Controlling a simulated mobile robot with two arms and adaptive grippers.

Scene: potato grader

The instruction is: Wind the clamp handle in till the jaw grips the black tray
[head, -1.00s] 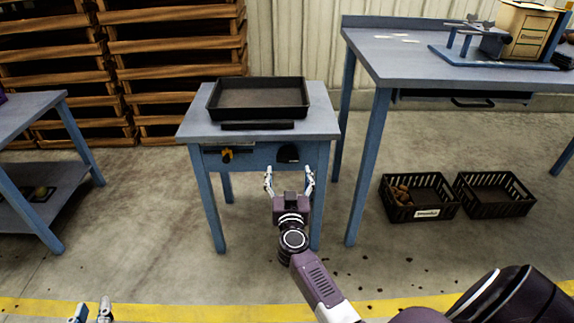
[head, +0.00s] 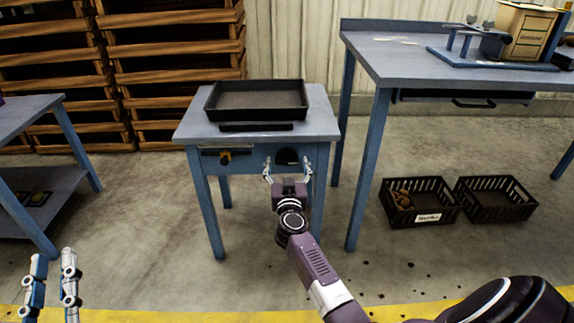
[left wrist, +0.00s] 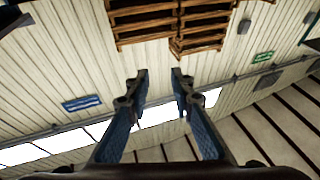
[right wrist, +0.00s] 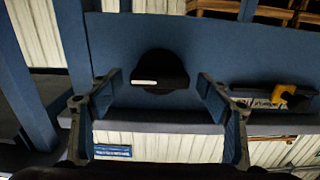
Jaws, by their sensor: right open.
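The black tray (head: 257,115) lies on the small blue table. A black jaw bar (head: 256,127) lies along its front side; I cannot tell whether they touch. The clamp handle, a dark round knob (head: 287,156), is on the table's front face, right of centre. It shows in the right wrist view with a pale mark (right wrist: 160,69). My right gripper (head: 287,170) is open in front of the knob, one finger to each side, not closed on it. My left gripper (head: 54,262) is open and empty at the lower left, far from the table.
A yellow and black part (head: 226,157) is on the table's front face left of the knob. A larger blue bench (head: 420,60) stands to the right, with black crates (head: 496,200) on the floor beneath. A blue shelf table (head: 40,108) is at the left. Floor before the table is clear.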

